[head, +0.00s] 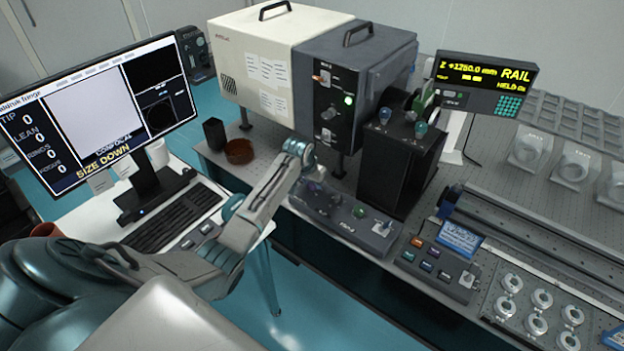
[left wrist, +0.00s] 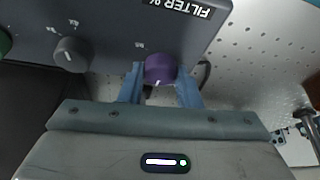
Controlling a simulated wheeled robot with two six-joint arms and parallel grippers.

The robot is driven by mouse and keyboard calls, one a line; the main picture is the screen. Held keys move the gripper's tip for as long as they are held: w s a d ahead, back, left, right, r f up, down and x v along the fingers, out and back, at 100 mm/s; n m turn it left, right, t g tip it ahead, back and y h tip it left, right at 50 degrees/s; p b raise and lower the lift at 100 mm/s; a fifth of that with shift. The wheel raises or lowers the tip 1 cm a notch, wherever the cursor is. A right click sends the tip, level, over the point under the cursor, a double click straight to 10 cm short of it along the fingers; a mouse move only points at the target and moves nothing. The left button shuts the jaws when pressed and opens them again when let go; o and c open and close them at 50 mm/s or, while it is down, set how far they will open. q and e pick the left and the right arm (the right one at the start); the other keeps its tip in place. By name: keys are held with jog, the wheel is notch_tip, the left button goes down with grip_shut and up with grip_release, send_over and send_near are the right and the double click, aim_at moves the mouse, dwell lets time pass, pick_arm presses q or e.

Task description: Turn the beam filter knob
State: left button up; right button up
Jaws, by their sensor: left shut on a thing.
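The beam filter knob (left wrist: 160,68) is a purple round knob with a white pointer mark, on a dark grey control box. The box has a "FILTER %" label (left wrist: 180,6) in the left wrist view, where it appears upside down. My left gripper (left wrist: 160,82) has its blue fingers on both sides of the knob and is shut on it. In the head view the left gripper (head: 308,178) reaches down onto the left end of the control box (head: 345,228), and the arm hides part of it. My right gripper is not in view.
A grey knob (left wrist: 70,54) sits beside the purple one on the same box. A tall black unit (head: 395,165) stands behind the box. A monitor (head: 95,110) reading "SIZE DOWN" and a keyboard (head: 172,217) are at left. A button box (head: 436,268) lies to the right.

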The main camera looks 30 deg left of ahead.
pick_arm(q)
jog(key=shift+r, duration=0.1)
jog(key=o, duration=1)
jog(key=shift+c, duration=0.2)
jog(key=b+v, duration=0.2)
jog(key=v, duration=0.8)
jog(key=shift+s+r, duration=0.2)
jog(key=shift+r, duration=0.1)
